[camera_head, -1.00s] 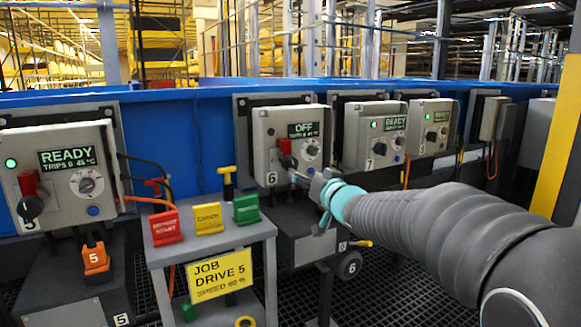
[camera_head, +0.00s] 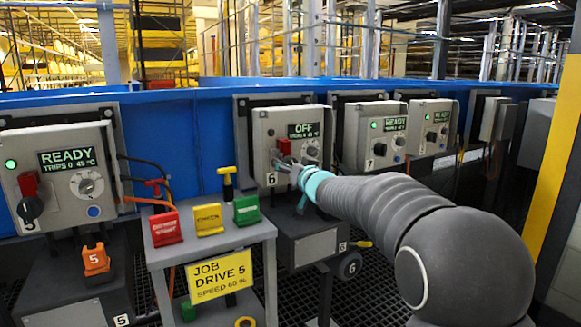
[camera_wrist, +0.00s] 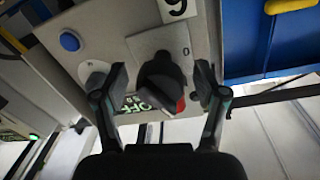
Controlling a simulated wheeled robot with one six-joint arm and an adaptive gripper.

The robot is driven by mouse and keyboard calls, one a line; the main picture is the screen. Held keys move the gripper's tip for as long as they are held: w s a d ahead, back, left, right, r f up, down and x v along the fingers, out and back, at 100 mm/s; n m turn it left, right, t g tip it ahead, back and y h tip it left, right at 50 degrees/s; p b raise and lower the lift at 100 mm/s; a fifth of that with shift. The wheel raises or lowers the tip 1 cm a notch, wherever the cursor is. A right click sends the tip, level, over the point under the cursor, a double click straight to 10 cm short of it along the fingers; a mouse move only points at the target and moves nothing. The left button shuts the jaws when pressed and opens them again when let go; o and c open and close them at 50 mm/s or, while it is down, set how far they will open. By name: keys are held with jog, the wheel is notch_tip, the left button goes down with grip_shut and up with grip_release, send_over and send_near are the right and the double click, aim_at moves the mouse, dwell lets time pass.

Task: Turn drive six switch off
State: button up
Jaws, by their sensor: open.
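The drive six box (camera_head: 262,125) is grey and its display (camera_head: 303,130) reads OFF. Its switch has a red part (camera_head: 284,146) showing above my gripper (camera_head: 290,170); the lower part is hidden in the head view. In the wrist view the box appears upside down. The black switch handle (camera_wrist: 160,68) with its red part (camera_wrist: 180,102) lies between the fingers of my open gripper (camera_wrist: 161,78). I cannot tell whether either finger touches it. A round grey dial (camera_wrist: 96,70) and a blue button (camera_wrist: 69,41) sit to the left there.
Drive boxes seven (camera_head: 362,140) and eight (camera_head: 425,128) stand to the right, and box five (camera_head: 60,165) to the left, reading READY. A grey stand (camera_head: 232,237) with red, yellow and green tags and a JOB DRIVE 5 sign (camera_head: 219,276) stands left of my gripper.

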jog(key=c, duration=1.1)
jog(key=shift+c, duration=0.2)
jog(key=shift+n, duration=0.4)
jog(key=n+b, duration=0.1)
jog(key=n, duration=0.1)
jog(key=shift+d+f+n+b, duration=0.1)
jog(key=shift+f+n+b, duration=0.05)
jog(key=shift+n+b, duration=0.7)
jog(key=shift+n, duration=0.65)
jog(key=o, duration=1.1)
jog(key=shift+o, duration=0.2)
